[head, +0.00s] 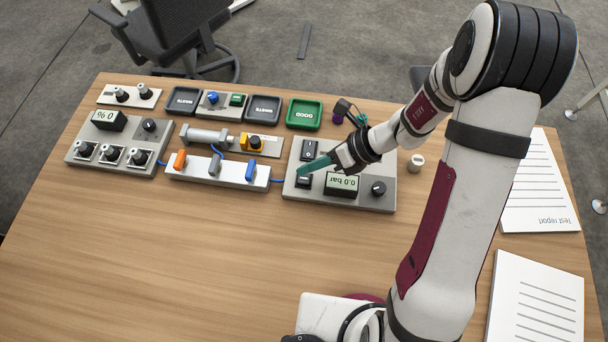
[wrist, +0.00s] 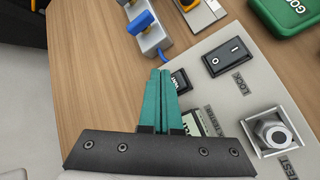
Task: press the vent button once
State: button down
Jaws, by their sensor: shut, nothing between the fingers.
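The grey panel (head: 290,192) carries a display reading 0.0 bar (head: 341,184), a rocker switch (head: 309,149) and a small black button (head: 304,181) at its left end. This button, which seems to be the vent button, also shows in the wrist view (wrist: 181,80), partly hidden by my fingers, its white lettering not clearly readable. My gripper (head: 303,171) is shut and empty, its teal fingers together and pointing at the button. In the wrist view the fingertips (wrist: 160,73) lie right beside or over the button's edge. I cannot tell whether they touch it.
A white strip with coloured levers (head: 200,172) stands to the left.

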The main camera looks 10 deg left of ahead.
aim_at(309, 181)
jog(key=shift+r, duration=1.75)
jog(key=shift+s+r, duration=0.15)
jog(key=shift+r, duration=0.1)
jog(key=s+d+r+n+h, duration=0.3)
jog(key=s+d+r+n, duration=0.2)
jog(key=s+n, duration=0.4)
jog(key=s+d+r+n+h, duration=0.4)
jog(key=s+d+r+n, duration=0.2)
jog(key=s+n, duration=0.3)
jog(key=shift+r+n+t, duration=0.15)
jog(key=shift+n+t, duration=0.25)
jog(key=shift+n, duration=0.8)
